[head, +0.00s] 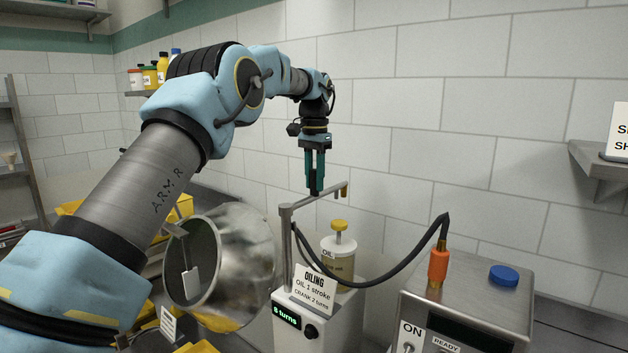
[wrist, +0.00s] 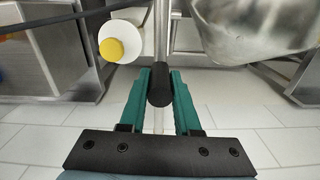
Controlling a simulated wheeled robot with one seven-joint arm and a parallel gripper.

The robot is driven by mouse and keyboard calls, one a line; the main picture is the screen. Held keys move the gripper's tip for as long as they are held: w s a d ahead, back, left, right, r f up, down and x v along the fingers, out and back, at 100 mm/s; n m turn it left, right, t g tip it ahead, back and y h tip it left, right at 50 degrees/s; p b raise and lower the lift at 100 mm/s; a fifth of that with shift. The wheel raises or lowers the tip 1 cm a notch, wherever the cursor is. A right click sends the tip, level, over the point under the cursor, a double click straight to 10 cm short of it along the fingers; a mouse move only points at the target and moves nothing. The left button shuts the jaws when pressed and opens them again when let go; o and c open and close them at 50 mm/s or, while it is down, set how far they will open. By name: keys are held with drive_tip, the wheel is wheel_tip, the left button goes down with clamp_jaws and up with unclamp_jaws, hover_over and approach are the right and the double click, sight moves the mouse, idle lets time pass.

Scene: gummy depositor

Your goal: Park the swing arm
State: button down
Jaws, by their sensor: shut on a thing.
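The swing arm (head: 302,201) is a thin grey bar on top of a grey post, with a brass-coloured tip (head: 344,189) at its right end. It also shows in the wrist view as a metal rod (wrist: 161,38). My gripper (head: 315,187) points down over the bar. In the wrist view its green fingers are on both sides of the black knob (wrist: 160,87) of the swing arm, shut on it. The bar reaches over the area beside the yellow-capped oil bottle (head: 340,258). The exact contact of the fingertips is small in the head view.
A shiny metal drum (head: 246,262) stands left of the post. The oiling unit (head: 320,325) with its sign is below the bar. A black hose (head: 390,270) loops right to an orange fitting (head: 438,266) on a steel box with a blue cap (head: 503,275). The tiled wall is behind.

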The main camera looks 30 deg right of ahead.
drive_tip(key=shift+s, duration=0.1)
drive_tip(key=c, duration=0.6)
unclamp_jaws()
drive_tip(key=shift+r, duration=3.75)
